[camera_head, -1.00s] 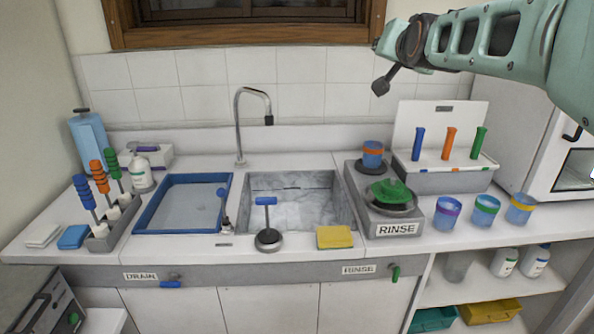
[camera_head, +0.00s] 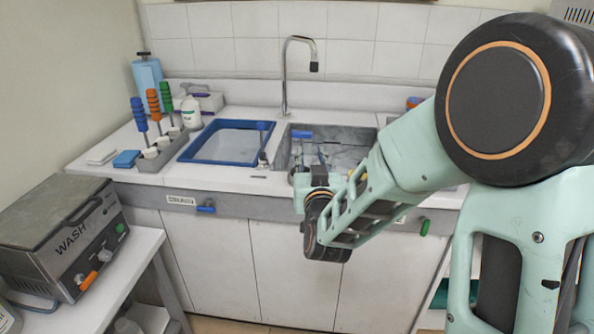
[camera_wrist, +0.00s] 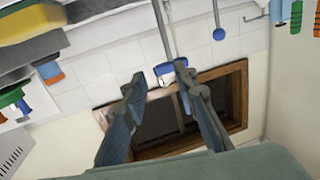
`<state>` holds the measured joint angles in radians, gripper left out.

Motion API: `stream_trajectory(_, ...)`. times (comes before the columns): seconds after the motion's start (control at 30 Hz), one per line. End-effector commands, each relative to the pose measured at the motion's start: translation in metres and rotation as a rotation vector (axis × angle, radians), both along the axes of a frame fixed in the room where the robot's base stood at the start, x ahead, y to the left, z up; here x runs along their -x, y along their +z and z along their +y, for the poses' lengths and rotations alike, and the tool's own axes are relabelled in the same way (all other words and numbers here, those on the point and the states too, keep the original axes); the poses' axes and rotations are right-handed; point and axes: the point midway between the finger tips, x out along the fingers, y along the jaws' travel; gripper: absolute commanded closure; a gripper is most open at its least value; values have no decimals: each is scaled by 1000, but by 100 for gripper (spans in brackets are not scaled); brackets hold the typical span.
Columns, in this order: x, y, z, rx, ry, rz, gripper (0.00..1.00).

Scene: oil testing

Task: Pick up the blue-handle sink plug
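My gripper (camera_head: 315,168) is in front of the sink's front edge, just below the handle in the head view. In the wrist view, upside down, the blue handle (camera_wrist: 172,69) shows at the end of its grey stem, near the fingertips. My gripper's fingers (camera_wrist: 160,78) are spread apart. The right finger overlaps part of the handle in the picture; I cannot tell whether they touch.
The sink basin (camera_head: 345,158) lies behind the gripper, with a faucet (camera_head: 285,80) at its back. A blue-rimmed tray (camera_head: 205,158) and a smaller blue-topped plug or lever (camera_head: 262,127) are to the left. A WASH machine (camera_head: 70,235) stands at lower left.

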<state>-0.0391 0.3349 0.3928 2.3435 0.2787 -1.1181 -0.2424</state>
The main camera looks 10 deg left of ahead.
Motion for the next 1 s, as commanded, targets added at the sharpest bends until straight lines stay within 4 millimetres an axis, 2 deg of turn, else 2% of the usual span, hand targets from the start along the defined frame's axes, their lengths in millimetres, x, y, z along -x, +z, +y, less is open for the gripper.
stream_trajectory(0.03, 5, -10, 0, 3, -1, -2, 73)
stream_trajectory(0.17, 7, -13, 3, 6, -1, -13, 73)
stream_trajectory(0.4, -28, -13, 10, 5, -1, -14, 73)
stream_trajectory(0.67, -46, -13, 15, 7, 1, -14, 73)
stream_trajectory(1.0, -87, -14, 26, 6, -1, -15, 73)
